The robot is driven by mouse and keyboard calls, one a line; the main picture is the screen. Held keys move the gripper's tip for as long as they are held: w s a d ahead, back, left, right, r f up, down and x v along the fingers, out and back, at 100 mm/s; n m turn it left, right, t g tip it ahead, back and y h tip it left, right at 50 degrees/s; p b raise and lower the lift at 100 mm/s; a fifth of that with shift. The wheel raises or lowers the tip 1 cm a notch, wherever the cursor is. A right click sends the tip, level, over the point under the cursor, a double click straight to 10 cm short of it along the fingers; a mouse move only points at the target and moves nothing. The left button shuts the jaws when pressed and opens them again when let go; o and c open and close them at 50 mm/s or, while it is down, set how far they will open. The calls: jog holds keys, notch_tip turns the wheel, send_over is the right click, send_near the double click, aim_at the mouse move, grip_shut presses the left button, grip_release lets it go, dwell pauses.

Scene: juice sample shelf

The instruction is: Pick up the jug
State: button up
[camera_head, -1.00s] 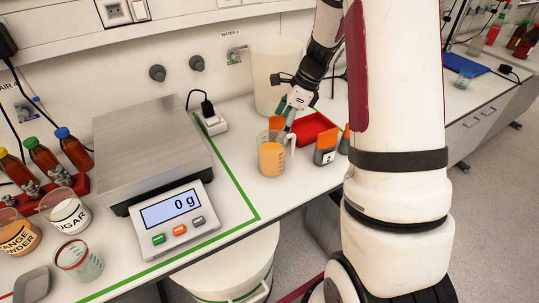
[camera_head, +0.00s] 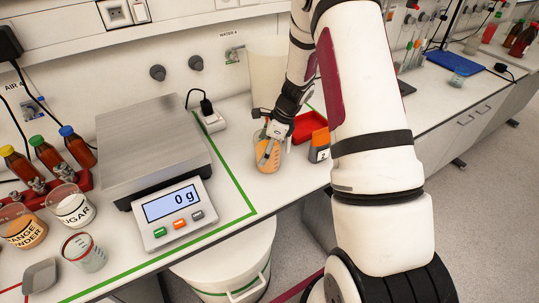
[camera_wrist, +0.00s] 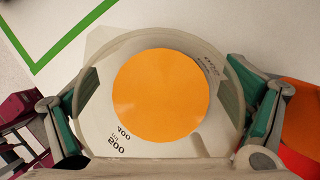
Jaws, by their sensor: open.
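The jug (camera_head: 268,157) is a clear measuring jug with orange liquid, standing upright on the white bench to the right of the scale. In the wrist view the jug (camera_wrist: 160,147) is seen from above, with the round orange surface and printed volume marks inside its rim. My gripper (camera_head: 268,146) is down at the jug. In the wrist view its green-padded fingers (camera_wrist: 165,115) are open, one on each side of the jug. I cannot tell whether the pads touch the wall. The jug's handle is not clearly visible behind my gripper.
A scale (camera_head: 155,150) reading 0 g stands at left within green tape. A red tray (camera_head: 309,126) and an orange-and-grey container (camera_head: 319,147) stand close right of the jug. A large pale container (camera_head: 266,75) stands behind. The bench's front edge is near.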

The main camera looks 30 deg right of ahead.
aim_at(266, 139)
jog(key=c, duration=1.5)
jog(key=shift+r, duration=0.6)
jog(key=c, duration=0.4)
jog(key=shift+s+a+r+b, duration=0.1)
jog(key=shift+s+r+b, duration=0.15)
jog(key=shift+r, duration=0.4)
jog(key=shift+s+a+r+b, duration=0.15)
jog(key=shift+r+b, duration=0.2)
jog(key=shift+r, duration=0.25)
jog(key=s+a, duration=0.1)
jog(key=s, duration=0.3)
jog(key=s+a+r+b, duration=0.1)
jog(key=s+a, duration=0.1)
jog(key=s, duration=0.3)
jog(key=s+a, duration=0.1)
jog(key=s, duration=0.3)
jog(key=shift+s+a+r, duration=0.15)
jog(key=shift+s+a, duration=0.1)
jog(key=shift+s, duration=0.1)
jog(key=shift+c, duration=0.2)
jog(key=shift+s+a+r, duration=0.1)
jog(key=shift+s+a, duration=0.1)
jog(key=shift+s, duration=0.05)
